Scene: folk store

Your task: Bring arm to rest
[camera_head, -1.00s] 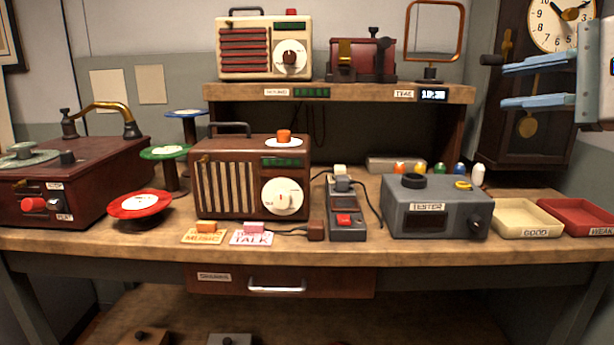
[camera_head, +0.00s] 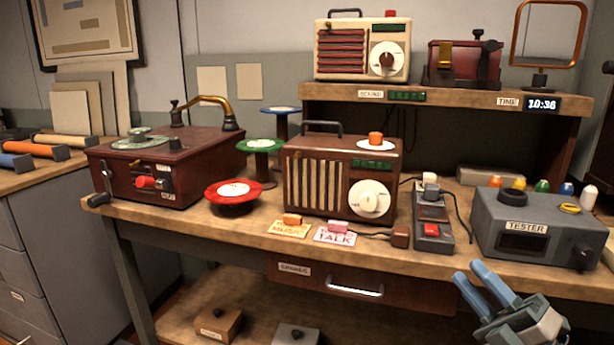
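My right gripper (camera_head: 477,290) shows at the lower right in the head view, in front of the workbench (camera_head: 437,268) edge and below the grey tester. Its two blue fingers point up and to the left, with a gap between them and nothing in it. It appears apart from the bench. My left gripper is not in view.
On the bench stand a red record player (camera_head: 160,165), a brown radio (camera_head: 340,180), a grey switch box (camera_head: 432,222) and the tester (camera_head: 535,225). A drawer handle (camera_head: 355,288) sticks out below. A grey cabinet (camera_head: 60,240) stands at the left.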

